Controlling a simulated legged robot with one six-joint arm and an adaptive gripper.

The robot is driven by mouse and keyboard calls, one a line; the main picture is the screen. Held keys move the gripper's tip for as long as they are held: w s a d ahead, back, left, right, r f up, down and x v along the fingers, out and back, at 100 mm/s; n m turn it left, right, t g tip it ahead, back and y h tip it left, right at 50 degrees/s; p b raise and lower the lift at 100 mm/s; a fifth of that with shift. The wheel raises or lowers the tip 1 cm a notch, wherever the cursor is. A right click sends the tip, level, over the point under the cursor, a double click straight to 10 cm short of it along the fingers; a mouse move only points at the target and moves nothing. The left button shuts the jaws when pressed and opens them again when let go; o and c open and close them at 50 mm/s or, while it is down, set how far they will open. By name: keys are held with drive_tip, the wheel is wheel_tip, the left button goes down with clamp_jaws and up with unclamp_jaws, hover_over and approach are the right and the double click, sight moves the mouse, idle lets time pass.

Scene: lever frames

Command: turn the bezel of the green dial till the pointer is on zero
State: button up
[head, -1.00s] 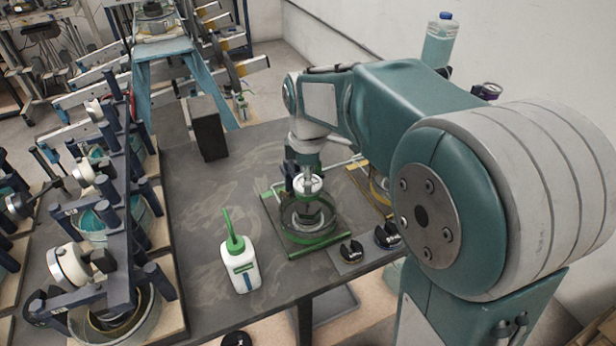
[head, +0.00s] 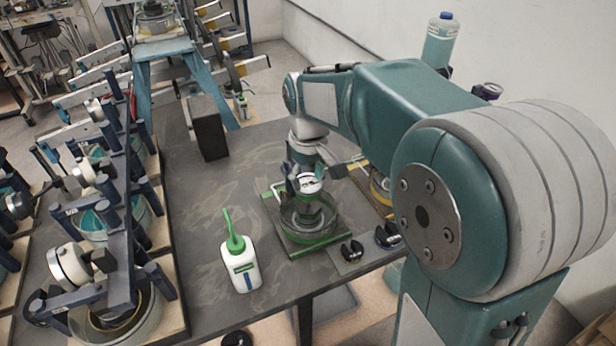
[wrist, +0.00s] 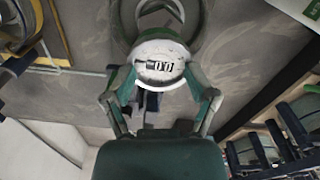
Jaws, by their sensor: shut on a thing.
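The green dial stands on a green-edged base plate (head: 293,250) on the dark table. A round body (head: 310,218) rises from the plate, and a white face with dark marks (head: 310,184) shows at its top. In the wrist view the white face (wrist: 160,63) carries a small window with digits that look like zeros. My gripper (wrist: 159,74) has a finger on either side of this white part and is shut on it. In the head view my gripper (head: 314,172) is at the top of the dial. I cannot make out a pointer or scale.
A white bottle with a green spout (head: 240,265) stands left of the dial. Two black knobs (head: 352,250) lie to its right, and a yellow-edged fixture (head: 378,188) is close behind. A dark block (head: 208,130) stands farther back. The table between bottle and block is clear.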

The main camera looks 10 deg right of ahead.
sight(307, 183)
drive_tip(key=shift+s+f+m, duration=0.1)
drive_tip(key=shift+f+m, duration=0.1)
drive_tip(key=shift+m, duration=0.45)
drive_tip(key=shift+s+f+m, duration=0.1)
drive_tip(key=shift+f+m, duration=0.05)
drive_tip(key=shift+m, duration=0.8)
drive_tip(key=shift+c, duration=0.3)
drive_tip(key=o, duration=1.1)
drive_tip(key=shift+w, duration=0.15)
drive_tip(key=shift+w, duration=0.1)
drive_tip(key=shift+r, duration=0.6)
wheel_tip(307, 183, up, 11)
drive_tip(key=shift+f, duration=0.1)
